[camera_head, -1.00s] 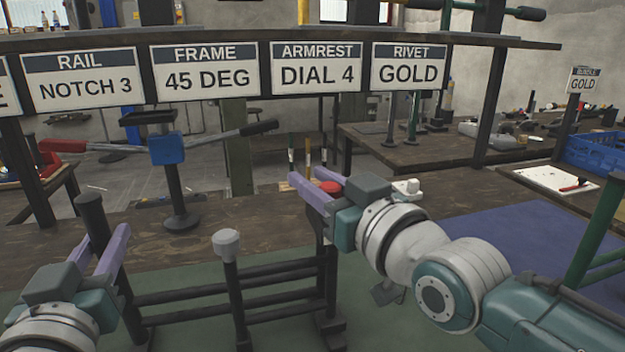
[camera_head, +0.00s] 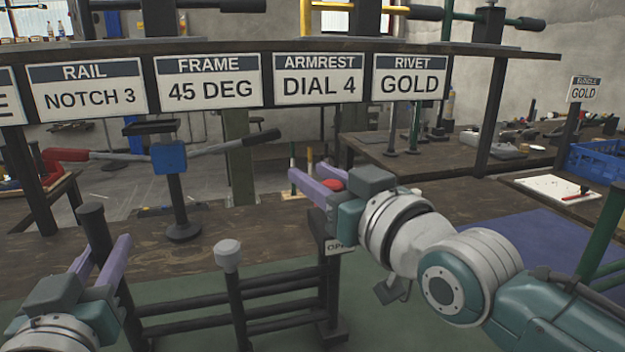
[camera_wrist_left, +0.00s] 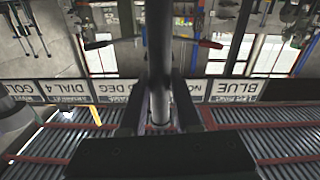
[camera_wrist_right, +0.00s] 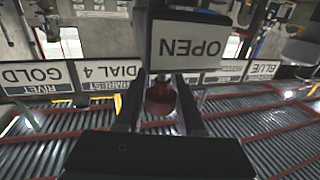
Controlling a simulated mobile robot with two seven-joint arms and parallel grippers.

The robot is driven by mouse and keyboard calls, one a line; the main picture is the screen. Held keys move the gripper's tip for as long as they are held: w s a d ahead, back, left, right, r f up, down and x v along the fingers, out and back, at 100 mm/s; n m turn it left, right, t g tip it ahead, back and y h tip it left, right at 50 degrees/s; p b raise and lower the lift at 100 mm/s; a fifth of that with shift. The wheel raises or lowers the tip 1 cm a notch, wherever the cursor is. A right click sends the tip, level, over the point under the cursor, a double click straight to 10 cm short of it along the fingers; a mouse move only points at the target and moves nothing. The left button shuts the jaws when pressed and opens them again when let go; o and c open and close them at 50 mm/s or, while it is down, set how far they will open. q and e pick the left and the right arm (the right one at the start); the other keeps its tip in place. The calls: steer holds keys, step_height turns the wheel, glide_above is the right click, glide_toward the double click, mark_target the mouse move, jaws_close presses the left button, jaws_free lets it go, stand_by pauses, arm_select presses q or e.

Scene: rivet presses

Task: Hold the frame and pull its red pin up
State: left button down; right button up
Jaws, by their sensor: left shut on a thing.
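The black frame (camera_head: 238,300) stands on the green mat, with upright posts and cross rails. My left gripper (camera_head: 106,255) is shut on its left post, which runs between the fingers in the left wrist view (camera_wrist_left: 160,85). The red pin (camera_head: 332,184) shows as a knob at the top of the right side of the frame. My right gripper (camera_head: 318,185) has its fingers against both sides of this knob, also seen in the right wrist view (camera_wrist_right: 160,98). A white label reading OPEN (camera_wrist_right: 190,46) is beside the pin. The pin's shaft is hidden.
A sign bar carries FRAME 45 DEG (camera_head: 208,83) and other signs. Behind the frame stands a blue-headed press (camera_head: 170,157) with a long lever. A blue crate (camera_head: 598,160) is at the far right. The blue mat right of the frame is mostly clear.

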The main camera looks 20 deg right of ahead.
steer(key=o, duration=0.4)
steer(key=shift+o, duration=0.2)
steer(key=v, duration=1.2)
steer(key=shift+d, duration=0.1)
